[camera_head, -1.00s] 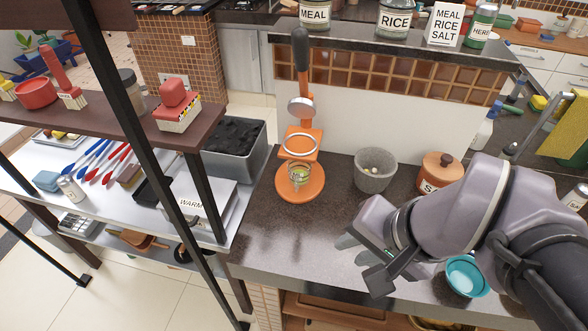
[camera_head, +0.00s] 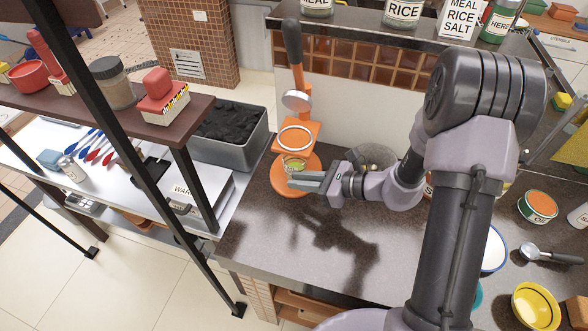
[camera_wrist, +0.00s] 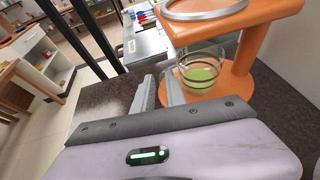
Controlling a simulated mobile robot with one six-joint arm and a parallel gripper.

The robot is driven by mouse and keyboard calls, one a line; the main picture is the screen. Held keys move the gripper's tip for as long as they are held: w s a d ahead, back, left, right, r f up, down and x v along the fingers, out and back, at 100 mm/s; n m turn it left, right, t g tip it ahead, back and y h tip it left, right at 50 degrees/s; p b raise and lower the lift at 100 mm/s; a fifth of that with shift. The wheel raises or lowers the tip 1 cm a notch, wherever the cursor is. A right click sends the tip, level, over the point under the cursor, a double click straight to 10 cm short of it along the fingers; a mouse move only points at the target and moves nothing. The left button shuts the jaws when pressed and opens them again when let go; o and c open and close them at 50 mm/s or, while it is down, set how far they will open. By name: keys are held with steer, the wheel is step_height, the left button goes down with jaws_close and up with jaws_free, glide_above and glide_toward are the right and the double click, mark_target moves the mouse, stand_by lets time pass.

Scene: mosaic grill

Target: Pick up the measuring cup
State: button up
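A clear glass cup with green in it, apparently the measuring cup (camera_head: 294,163), stands on the round orange base of a press with a lever. It also shows in the wrist view (camera_wrist: 203,72), upright below the press's ring. My gripper (camera_head: 296,181) is at the near side of the cup, its fingers level with the base area. In the wrist view my gripper (camera_wrist: 158,78) has its fingers apart, with bare counter between them. The cup is just right of the right finger, not between the fingers. I cannot tell if they touch.
The orange press (camera_head: 296,190) stands around the cup, with its ring (camera_wrist: 205,10) above it. A grey stone bowl (camera_head: 374,154) is behind my wrist. A grey bin of charcoal (camera_head: 240,155) stands left. The front counter (camera_head: 285,245) is clear.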

mark_target(281, 188)
steer(key=b+x, duration=0.2)
steer(key=x, duration=0.4)
steer(key=shift+a+f, duration=0.1)
steer(key=shift+f, duration=0.2)
steer(key=shift+r, duration=0.1)
jaws_close()
stand_by(0.8)
